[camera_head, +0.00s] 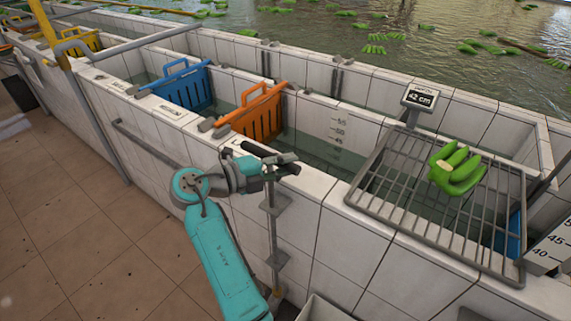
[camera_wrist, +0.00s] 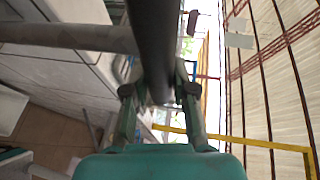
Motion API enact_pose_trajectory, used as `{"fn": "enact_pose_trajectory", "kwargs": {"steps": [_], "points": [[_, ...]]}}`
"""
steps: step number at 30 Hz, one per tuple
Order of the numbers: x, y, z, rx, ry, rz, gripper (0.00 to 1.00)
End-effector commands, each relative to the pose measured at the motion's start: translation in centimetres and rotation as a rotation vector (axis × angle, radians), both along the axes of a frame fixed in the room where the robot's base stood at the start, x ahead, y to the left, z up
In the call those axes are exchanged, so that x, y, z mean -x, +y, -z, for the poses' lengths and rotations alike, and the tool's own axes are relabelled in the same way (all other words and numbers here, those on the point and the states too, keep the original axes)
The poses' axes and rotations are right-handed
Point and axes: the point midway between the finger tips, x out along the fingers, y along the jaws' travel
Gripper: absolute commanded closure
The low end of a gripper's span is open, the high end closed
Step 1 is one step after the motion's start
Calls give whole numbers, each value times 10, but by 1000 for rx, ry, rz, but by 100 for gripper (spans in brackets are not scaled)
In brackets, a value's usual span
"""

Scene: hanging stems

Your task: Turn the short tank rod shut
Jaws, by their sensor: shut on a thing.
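The short tank rod (camera_head: 273,228) stands upright against the outside of the white-tiled tank wall, held by brackets. A dark bar handle (camera_head: 252,149) lies across its top at the rim level, slanting from upper left to lower right. My gripper (camera_head: 280,161) reaches the handle from the left and is shut on it. In the wrist view, the dark bar (camera_wrist: 152,40) runs between the two fingers of my gripper (camera_wrist: 159,94). My gripper hides part of the handle and the rod's top.
The tiled tank (camera_head: 325,190) holds water, with an orange crate divider (camera_head: 252,117) and a blue one (camera_head: 180,90) behind the gripper. A metal rack (camera_head: 400,190) with green bananas (camera_head: 455,168) and a small display (camera_head: 420,97) stands to the right. Tiled floor is free at left.

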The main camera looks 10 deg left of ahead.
Motion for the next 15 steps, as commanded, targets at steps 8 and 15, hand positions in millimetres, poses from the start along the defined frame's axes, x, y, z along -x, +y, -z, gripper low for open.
{"fn": "enact_pose_trajectory", "kwargs": {"steps": [8, 15], "points": [[0, 0, 1, 0, 1, 1, 100], [0, 0, 1, 0, 1, 0, 48]]}}
